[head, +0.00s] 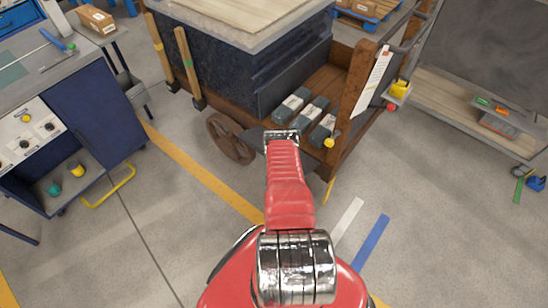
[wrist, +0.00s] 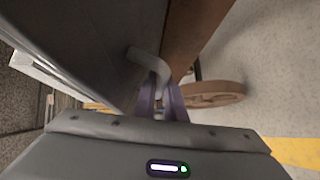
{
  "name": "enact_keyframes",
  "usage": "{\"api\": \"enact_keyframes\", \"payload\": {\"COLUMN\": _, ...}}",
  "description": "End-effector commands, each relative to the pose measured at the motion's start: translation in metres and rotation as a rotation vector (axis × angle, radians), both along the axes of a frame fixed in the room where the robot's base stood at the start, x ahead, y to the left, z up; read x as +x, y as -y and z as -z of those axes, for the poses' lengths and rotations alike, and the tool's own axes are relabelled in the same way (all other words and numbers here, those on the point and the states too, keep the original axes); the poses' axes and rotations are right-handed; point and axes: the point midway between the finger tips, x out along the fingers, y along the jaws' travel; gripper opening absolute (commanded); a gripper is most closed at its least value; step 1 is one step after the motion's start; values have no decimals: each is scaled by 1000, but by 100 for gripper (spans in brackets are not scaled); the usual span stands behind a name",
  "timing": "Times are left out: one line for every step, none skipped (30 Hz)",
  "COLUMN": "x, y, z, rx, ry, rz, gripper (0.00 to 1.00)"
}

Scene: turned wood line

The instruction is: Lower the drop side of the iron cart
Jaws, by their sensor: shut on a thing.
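The cart (head: 345,140) has a brown wooden bed and posts, with a spoked wheel (head: 230,138) below its near edge. A dark upright panel (head: 205,72) stands along its left part; I cannot tell for sure that this is the drop side. In the wrist view, a dark panel (wrist: 85,35) fills the upper left, beside a brown beam (wrist: 190,40). A bent grey handle (wrist: 145,60) is between them. My gripper (wrist: 163,105) is shut on this handle, its purple fingers on either side. In the head view my arm reaches the cart's near edge and hides the grip.
Several grey boxes (head: 292,103) lie on the cart bed. A workbench (head: 85,110) stands at the left, a wheeled table (head: 455,95) at the right. Two wooden stakes (head: 188,68) stand against the dark panel. The floor around the cart's near corner is clear, with painted stripes (head: 195,168).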

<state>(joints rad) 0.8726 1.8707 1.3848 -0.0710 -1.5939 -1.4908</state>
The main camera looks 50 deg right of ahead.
Motion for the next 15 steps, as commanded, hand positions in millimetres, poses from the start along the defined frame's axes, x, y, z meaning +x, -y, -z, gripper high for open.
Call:
{"api": "enact_keyframes", "payload": {"x": 6, "y": -7, "z": 4, "rx": -22, "ry": 0, "rz": -23, "gripper": 0}}
{"api": "enact_keyframes", "payload": {"x": 6, "y": -7, "z": 5, "rx": -37, "ry": 1, "rz": -23, "gripper": 0}}
{"api": "enact_keyframes", "payload": {"x": 6, "y": -7, "z": 8, "rx": -55, "ry": 0, "rz": -23, "gripper": 0}}
{"api": "enact_keyframes", "payload": {"x": 6, "y": -7, "z": 9, "rx": -69, "ry": 1, "rz": -23, "gripper": 0}}
{"api": "enact_keyframes", "payload": {"x": 6, "y": -7, "z": 10, "rx": -81, "ry": 1, "rz": -23, "gripper": 0}}
{"api": "enact_keyframes", "payload": {"x": 6, "y": -7, "z": 12, "rx": -97, "ry": 0, "rz": -23, "gripper": 0}}
{"api": "enact_keyframes", "payload": {"x": 6, "y": -7, "z": 13, "rx": -108, "ry": 1, "rz": -23, "gripper": 0}}
{"api": "enact_keyframes", "payload": {"x": 7, "y": -7, "z": 14, "rx": -119, "ry": 2, "rz": -23, "gripper": 0}}
{"api": "enact_keyframes", "payload": {"x": 6, "y": -7, "z": 16, "rx": -132, "ry": 0, "rz": -23, "gripper": 0}}
{"api": "enact_keyframes", "payload": {"x": 7, "y": -7, "z": 17, "rx": -140, "ry": 0, "rz": -23, "gripper": 0}}
{"api": "enact_keyframes", "payload": {"x": 7, "y": -7, "z": 18, "rx": -148, "ry": 1, "rz": -23, "gripper": 0}}
{"api": "enact_keyframes", "payload": {"x": 7, "y": -7, "z": 18, "rx": -157, "ry": 1, "rz": -23, "gripper": 0}}
{"api": "enact_keyframes", "payload": {"x": 7, "y": -7, "z": 19, "rx": -163, "ry": 0, "rz": -23, "gripper": 0}}
{"api": "enact_keyframes", "payload": {"x": 6, "y": -7, "z": 20, "rx": -168, "ry": -1, "rz": -22, "gripper": 0}}
{"api": "enact_keyframes", "payload": {"x": 6, "y": -6, "z": 21, "rx": -175, "ry": 0, "rz": -22, "gripper": 0}}
